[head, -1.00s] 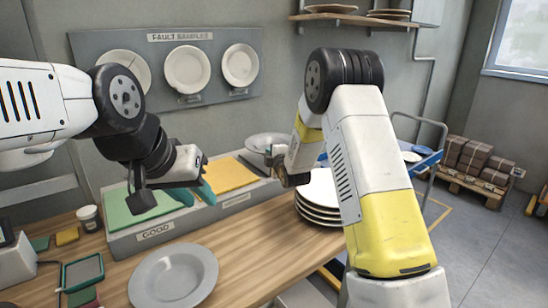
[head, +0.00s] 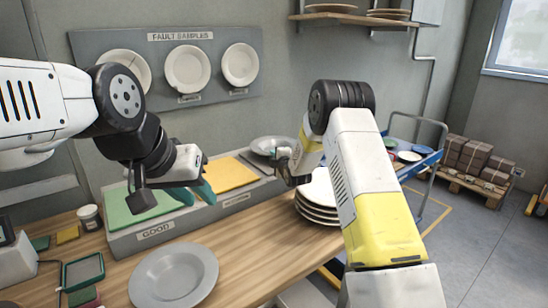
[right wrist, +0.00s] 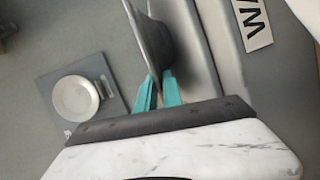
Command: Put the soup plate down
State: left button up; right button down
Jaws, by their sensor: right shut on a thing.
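The grey soup plate (head: 268,144) is over the far right end of the sorting tray, by the wall. My right gripper (head: 283,153) is shut on its near right rim. In the right wrist view the plate (right wrist: 152,38) shows edge-on between the teal fingertips (right wrist: 158,78). I cannot tell whether its underside touches the tray. My left gripper (head: 194,190) is open and empty over the tray's green section.
The tray (head: 160,236) has green and yellow (head: 233,174) sections; its front is labelled GOOD. Another grey plate (head: 174,278) lies on the table in front. A stack of white plates (head: 318,208) stands right, partly behind my right arm. Fault samples (head: 187,70) hang on the wall.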

jog(key=c, duration=1.5)
grip_release()
jog(key=shift+f, duration=0.1)
jog(key=shift+o, duration=0.2)
